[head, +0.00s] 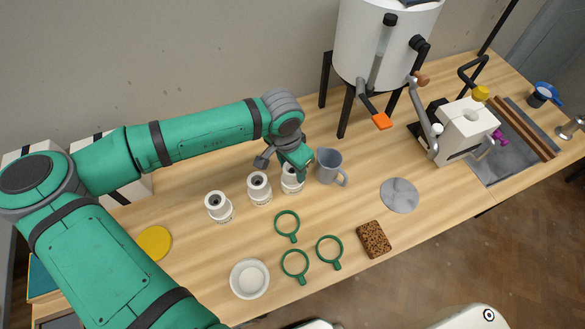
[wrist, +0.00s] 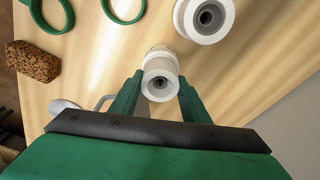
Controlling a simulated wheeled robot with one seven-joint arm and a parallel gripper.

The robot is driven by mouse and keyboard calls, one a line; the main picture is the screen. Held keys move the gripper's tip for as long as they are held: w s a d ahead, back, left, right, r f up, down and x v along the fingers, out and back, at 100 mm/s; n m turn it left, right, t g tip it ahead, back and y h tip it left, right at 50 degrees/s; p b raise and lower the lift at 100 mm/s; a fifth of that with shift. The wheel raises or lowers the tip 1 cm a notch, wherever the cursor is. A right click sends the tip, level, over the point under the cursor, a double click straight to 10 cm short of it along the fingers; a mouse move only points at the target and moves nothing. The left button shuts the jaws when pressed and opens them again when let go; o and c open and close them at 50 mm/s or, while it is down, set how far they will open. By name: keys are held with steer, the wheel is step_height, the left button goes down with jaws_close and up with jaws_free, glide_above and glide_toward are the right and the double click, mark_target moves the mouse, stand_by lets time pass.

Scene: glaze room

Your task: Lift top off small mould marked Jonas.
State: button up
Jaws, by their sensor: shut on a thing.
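Three small white two-part moulds stand in a row on the wooden table: a left one (head: 218,208), a middle one (head: 259,188) and a right one (head: 291,181). Each has a narrower top with a dark hole. Their markings are too small to read, so I cannot tell which says Jonas. My gripper (head: 294,165) is over the right mould and shut on its top (wrist: 160,78), with one finger on each side. The mould looks upright; I cannot tell whether its top is apart from the lower part. A neighbouring mould (wrist: 204,18) shows in the wrist view.
A grey jug (head: 328,166) stands close to the right of the held mould. Three green rings (head: 287,225), a white bowl (head: 249,279), a cork-like speckled block (head: 373,239) and a grey disc (head: 399,195) lie towards the front. A white tank (head: 380,45) stands behind on legs.

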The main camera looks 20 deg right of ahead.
steer(key=shift+r, duration=0.5)
step_height(320, 180, up, 2)
steer(key=shift+s+r, duration=0.1)
steer(key=shift+r, duration=0.15)
steer(key=s+r, duration=0.9)
steer(key=s, duration=0.4)
steer(key=shift+s+a+r, duration=0.25)
steer(key=shift+s+a, duration=0.05)
steer(key=shift+s, duration=0.1)
